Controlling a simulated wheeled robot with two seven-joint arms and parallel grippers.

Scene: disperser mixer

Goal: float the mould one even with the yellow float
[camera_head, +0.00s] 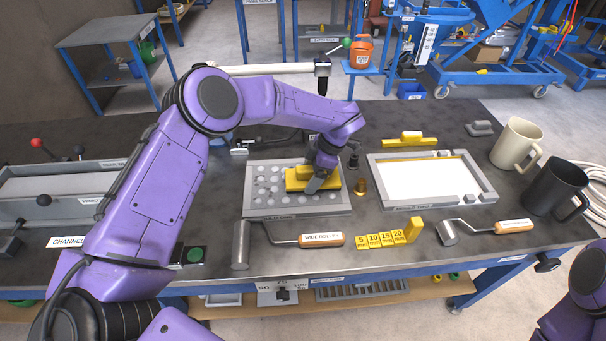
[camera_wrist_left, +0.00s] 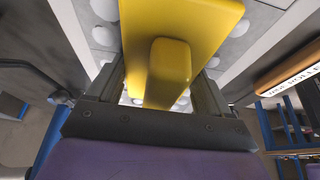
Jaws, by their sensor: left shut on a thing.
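A yellow float (camera_head: 298,181) lies over the left grey mould (camera_head: 330,209), which shows rows of pale round lumps. The mould's front label is too small to read surely. My left gripper (camera_head: 322,172) is shut on the float's raised handle; in the left wrist view the handle (camera_wrist_left: 170,72) sits between the fingers of the gripper (camera_wrist_left: 165,95). The float looks roughly level, at the mould's middle to right part. I cannot tell whether it touches the lumps. Part of the mould is hidden behind the gripper and float. My right gripper is out of view.
A second mould (camera_head: 381,187) with a smooth white fill lies to the right, a yellow handled tool (camera_head: 404,140) behind it. Two mugs (camera_head: 518,142) (camera_head: 556,186) stand right.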

